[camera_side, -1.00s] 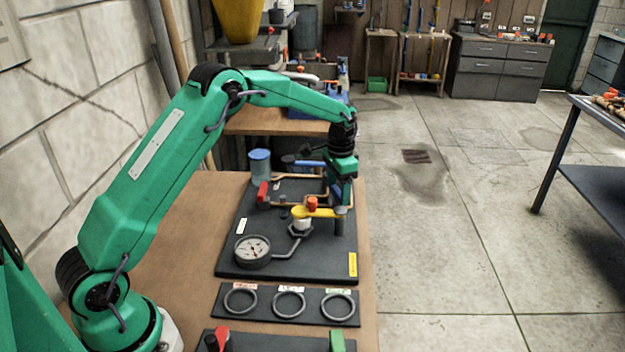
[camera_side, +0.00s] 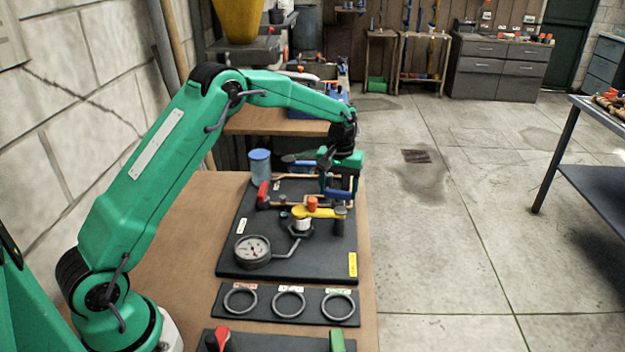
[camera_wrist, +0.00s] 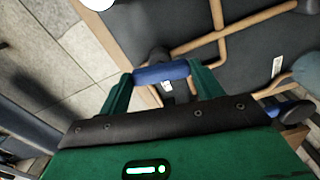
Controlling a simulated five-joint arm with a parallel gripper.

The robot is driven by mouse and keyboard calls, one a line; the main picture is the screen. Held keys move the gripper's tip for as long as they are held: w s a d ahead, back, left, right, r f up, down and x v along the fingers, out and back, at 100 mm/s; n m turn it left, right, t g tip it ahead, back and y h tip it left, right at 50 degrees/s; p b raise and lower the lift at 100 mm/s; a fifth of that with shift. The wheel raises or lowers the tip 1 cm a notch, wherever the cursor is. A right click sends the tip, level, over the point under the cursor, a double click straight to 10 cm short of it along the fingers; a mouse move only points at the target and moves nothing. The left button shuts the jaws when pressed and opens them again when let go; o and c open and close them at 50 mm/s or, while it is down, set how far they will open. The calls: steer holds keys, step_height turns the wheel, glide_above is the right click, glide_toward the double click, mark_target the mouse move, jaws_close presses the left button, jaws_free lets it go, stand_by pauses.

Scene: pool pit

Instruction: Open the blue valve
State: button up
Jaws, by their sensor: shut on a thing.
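My gripper (camera_side: 339,193) is over the right part of the dark valve board, its fingers pointing down. A short blue bar (camera_side: 339,194) lies across between its two green fingers, and the wrist view shows that bar (camera_wrist: 162,73) touching both, with the gripper shut on it. A blue lever (camera_side: 302,161) with a dark round end sits behind and left of the gripper. I cannot tell how the bar and the lever connect. A yellow lever (camera_side: 318,213) and a red handle (camera_side: 263,195) are also on the board.
Copper pipes (camera_wrist: 212,40) run across the board close to the gripper. A gauge (camera_side: 252,251) and a panel with three rings (camera_side: 289,303) are nearer the camera. A blue cylinder (camera_side: 260,167) stands at the back left. Right of the bench is open floor.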

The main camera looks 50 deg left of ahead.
mark_target(338, 191)
steer(key=shift+r+n, duration=0.1)
steer(key=shift+n, duration=1.1)
steer(key=o, duration=1)
steer(key=shift+r, duration=0.1)
step_height(338, 191, up, 7)
steer(key=shift+r, duration=0.3)
